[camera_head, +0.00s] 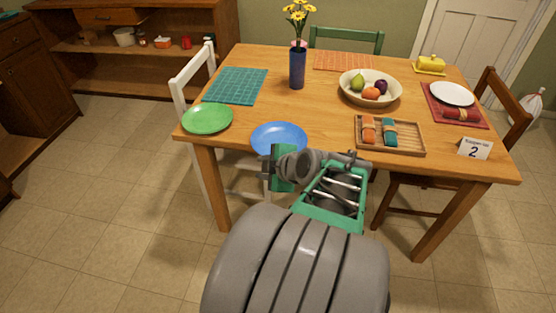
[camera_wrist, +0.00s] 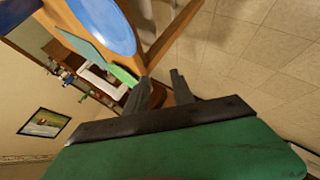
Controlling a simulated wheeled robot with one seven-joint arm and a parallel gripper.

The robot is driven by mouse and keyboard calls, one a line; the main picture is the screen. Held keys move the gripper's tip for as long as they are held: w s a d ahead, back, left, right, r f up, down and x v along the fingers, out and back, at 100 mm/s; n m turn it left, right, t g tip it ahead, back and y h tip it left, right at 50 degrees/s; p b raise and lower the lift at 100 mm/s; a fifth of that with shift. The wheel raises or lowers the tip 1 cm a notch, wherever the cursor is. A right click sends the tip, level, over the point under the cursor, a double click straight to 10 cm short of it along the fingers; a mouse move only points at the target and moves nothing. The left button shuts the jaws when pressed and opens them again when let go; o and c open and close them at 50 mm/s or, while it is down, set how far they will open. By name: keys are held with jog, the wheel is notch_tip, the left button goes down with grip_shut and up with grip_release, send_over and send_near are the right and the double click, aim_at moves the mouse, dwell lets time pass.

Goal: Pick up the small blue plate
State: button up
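The blue plate (camera_head: 277,136) lies on the wooden table (camera_head: 330,120) at its near edge, left of the middle. My arm covers its lower right rim in the head view. It also shows at the top left of the wrist view (camera_wrist: 105,22), partly cut off by the frame. My gripper (camera_wrist: 161,77) is open, with two dark fingers apart and nothing between them. In the wrist view the plate is beyond the fingertips, up and to the left, not touching them. The fingertips are not clear in the head view.
A green plate (camera_head: 208,118) lies left of the blue plate. A wooden tray (camera_head: 418,149) with napkin rolls is to the right. A blue vase (camera_head: 297,70) and a fruit bowl (camera_head: 354,96) stand behind. A number card (camera_head: 475,150) stands at the right edge.

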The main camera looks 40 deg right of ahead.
jog(key=s+d+f+n+t+h+b, duration=0.2)
jog(key=s+d+f+h, duration=0.1)
jog(key=d, duration=0.4)
jog(key=x, duration=0.7)
jog(key=shift+w+d+r, duration=0.15)
jog(key=shift+w+d, duration=0.1)
grip_shut()
dwell(0.6)
